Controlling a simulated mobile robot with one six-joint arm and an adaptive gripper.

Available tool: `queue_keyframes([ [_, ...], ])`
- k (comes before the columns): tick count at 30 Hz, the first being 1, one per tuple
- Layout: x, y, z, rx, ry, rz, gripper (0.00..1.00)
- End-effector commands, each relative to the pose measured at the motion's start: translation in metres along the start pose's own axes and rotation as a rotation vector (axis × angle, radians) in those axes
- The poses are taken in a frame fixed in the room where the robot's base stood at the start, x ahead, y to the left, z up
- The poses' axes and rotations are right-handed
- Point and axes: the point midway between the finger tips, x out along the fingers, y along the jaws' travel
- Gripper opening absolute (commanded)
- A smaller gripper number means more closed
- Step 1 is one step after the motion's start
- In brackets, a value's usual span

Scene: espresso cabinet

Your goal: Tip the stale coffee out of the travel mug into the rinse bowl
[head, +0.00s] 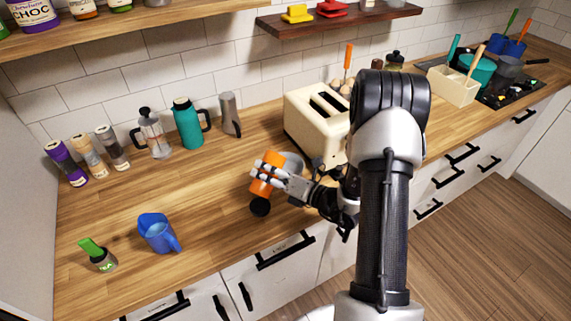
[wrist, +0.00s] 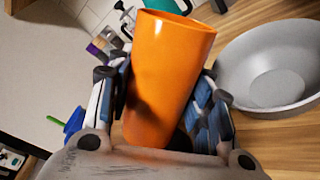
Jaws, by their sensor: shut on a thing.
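The orange travel mug (head: 272,160) is held by my gripper (head: 268,174) above the counter, leaning a little in the head view. In the wrist view the mug (wrist: 168,70) stands between my two fingers (wrist: 165,105), which press on its sides. Its inside is hidden, so I cannot tell how much coffee is in it. The grey rinse bowl (head: 292,159) sits on the counter just behind the mug, partly hidden by mug and gripper. In the wrist view the bowl (wrist: 238,82) is to the right of the mug, apart from it, and its visible inside looks empty.
A dark round thing (head: 260,207) lies below the mug. The cream toaster (head: 316,125) stands right of the bowl. A blue pitcher (head: 158,233) is front left; counter between is clear.

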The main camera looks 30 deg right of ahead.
Motion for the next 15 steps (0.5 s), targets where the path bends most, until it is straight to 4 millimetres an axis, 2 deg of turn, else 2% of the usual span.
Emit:
queue_keyframes([
  [15,-0.0005,0.0037,0.0024,0.068,0.008,0.001,0.15],
])
